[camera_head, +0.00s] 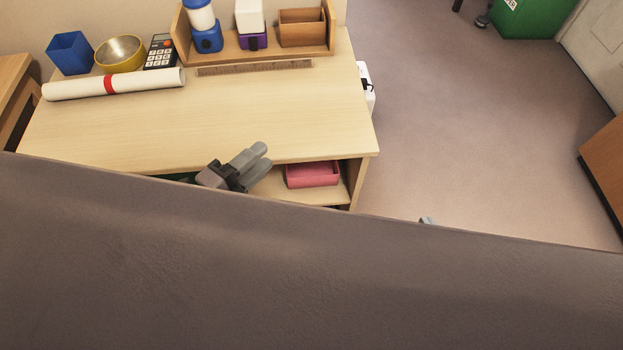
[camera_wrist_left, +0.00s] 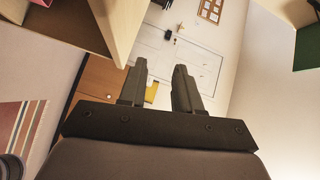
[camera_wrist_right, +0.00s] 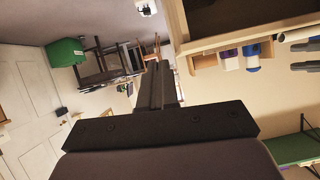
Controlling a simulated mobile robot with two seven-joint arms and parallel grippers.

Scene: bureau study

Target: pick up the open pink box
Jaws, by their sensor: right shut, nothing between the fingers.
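My right gripper shows only as a small grey tip (camera_head: 427,221) right of the desk in the head view. In the right wrist view (camera_wrist_right: 160,66) its fingers are together with nothing between them.
The light wooden desk (camera_head: 230,120) has a clear middle. At its back are a blue cup (camera_head: 70,53), a yellow bowl (camera_head: 119,54), a calculator (camera_head: 160,52), a rolled paper (camera_head: 140,83) and a wooden organizer (camera_head: 270,52). Open floor (camera_head: 470,120) lies to the right.

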